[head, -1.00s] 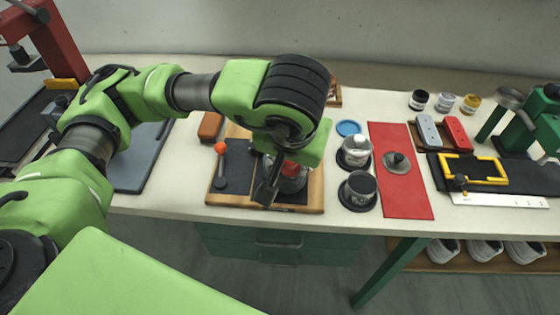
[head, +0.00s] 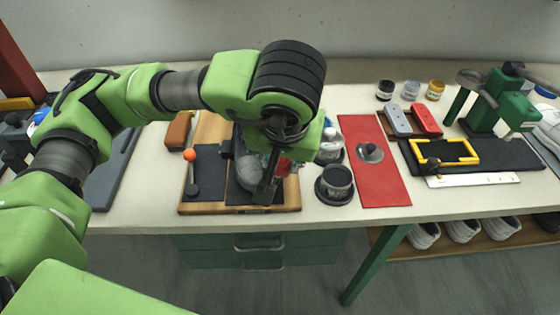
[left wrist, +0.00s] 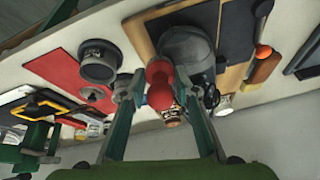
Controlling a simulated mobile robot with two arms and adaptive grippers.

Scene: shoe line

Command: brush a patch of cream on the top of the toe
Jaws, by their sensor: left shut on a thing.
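A grey shoe (head: 250,172) sits on the dark pad of the wooden board (head: 215,128), its rounded toe partly hidden by my gripper. The toe also shows in the left wrist view (left wrist: 187,45). My left gripper (head: 270,186) is over the right part of this board, shut on a red-handled tool (left wrist: 159,84), which I take for the brush. Its working end is hidden, so I cannot tell whether it touches the shoe. A dark round jar (head: 336,180), probably the cream, stands right of the board. My right gripper is out of view.
A red mat (head: 383,185) lies to the right. Small jars (head: 411,91) stand at the back right.

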